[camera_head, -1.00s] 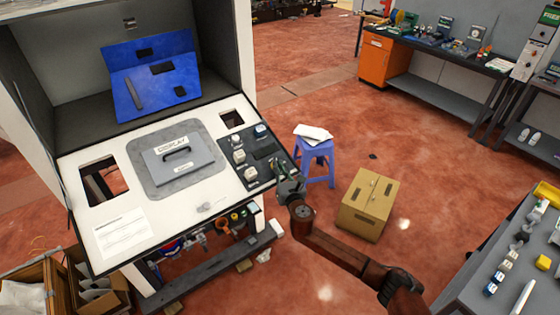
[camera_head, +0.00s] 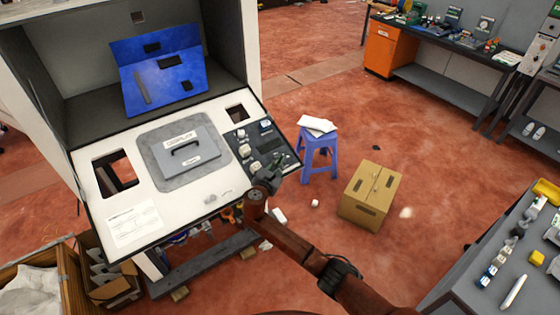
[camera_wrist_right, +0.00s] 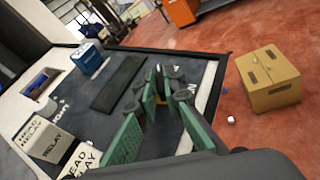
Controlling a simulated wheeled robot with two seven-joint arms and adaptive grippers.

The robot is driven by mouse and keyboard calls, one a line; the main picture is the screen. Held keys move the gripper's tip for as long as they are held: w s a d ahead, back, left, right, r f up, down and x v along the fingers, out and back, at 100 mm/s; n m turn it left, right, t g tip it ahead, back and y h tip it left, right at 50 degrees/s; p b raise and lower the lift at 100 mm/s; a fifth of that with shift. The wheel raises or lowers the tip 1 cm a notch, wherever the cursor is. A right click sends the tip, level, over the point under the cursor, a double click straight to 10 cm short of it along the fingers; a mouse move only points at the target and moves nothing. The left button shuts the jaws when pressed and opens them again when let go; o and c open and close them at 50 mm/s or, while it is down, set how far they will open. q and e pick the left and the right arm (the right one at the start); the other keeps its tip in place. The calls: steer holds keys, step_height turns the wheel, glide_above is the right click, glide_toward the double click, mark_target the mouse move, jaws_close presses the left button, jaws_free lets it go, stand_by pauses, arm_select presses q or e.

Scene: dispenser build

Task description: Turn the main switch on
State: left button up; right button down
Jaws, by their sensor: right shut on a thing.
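The dark control panel (camera_head: 287,163) sits at the right edge of the white console top, with several blocks on it. My right gripper (camera_head: 268,178) is at the panel's near end. In the right wrist view its green fingers (camera_wrist_right: 161,98) come together low over the panel, around a small pale or yellowish part. That part is mostly hidden by the fingers; it seems to be the main switch, but whether it is on or off does not show. Beside the fingers lie a flat black slab (camera_wrist_right: 118,82), a blue-and-white block (camera_wrist_right: 89,57) and relay blocks (camera_wrist_right: 58,144). My left gripper is not in view.
A grey plate with a handled lid (camera_head: 180,152) fills the console's middle, between two cut-outs. A blue folded panel (camera_head: 160,80) stands behind. A blue stool (camera_head: 319,160) and a cardboard box (camera_head: 370,195) stand on the floor to the right.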

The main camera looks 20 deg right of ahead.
stand_by(0.5)
steer(key=c, duration=2)
jaws_free()
steer(key=shift+c, duration=0.2)
steer(key=shift+s, duration=0.1)
